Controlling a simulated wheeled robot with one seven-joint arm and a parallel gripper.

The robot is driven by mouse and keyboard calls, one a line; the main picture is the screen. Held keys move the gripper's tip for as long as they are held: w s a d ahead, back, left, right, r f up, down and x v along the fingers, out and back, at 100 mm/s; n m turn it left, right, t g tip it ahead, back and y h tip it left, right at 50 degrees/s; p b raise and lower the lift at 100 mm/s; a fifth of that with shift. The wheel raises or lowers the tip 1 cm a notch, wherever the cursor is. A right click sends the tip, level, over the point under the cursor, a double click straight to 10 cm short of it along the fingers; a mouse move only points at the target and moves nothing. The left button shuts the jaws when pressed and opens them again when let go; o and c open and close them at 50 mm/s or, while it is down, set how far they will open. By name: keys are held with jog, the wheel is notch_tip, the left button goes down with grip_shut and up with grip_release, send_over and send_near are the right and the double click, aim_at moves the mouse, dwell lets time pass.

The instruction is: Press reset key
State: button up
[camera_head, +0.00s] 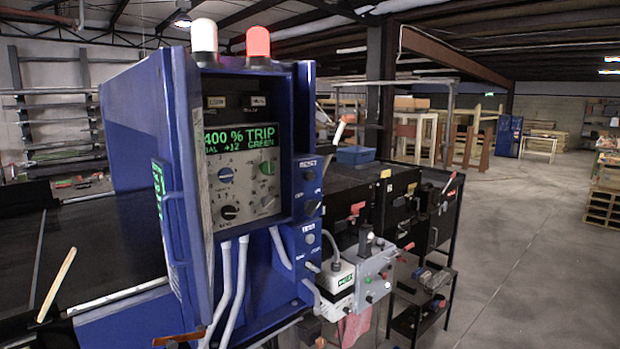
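The blue detector cabinet (180,130) stands left of centre with its front open to the right. A small blue box on its right front edge has a white label (307,163) that seems to read RESET. A round grey button (309,175) sits just under that label, and a dark knob (311,208) is lower on the same box. The green display (240,138) reads "400 % TRIP" and "BAL +12 GREEN". The red lamp (258,42) on top looks lit, beside a white lamp (204,38). I cannot make out my gripper in this view.
A lower blue box (309,238) with another button sits below. Pale conduits (240,280) hang under the panel. A grey control box (375,272) and black machine (355,190) stand right. A dark conveyor belt (90,250) runs left. Open concrete floor (530,270) lies right.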

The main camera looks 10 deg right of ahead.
grip_shut()
dwell(1.5)
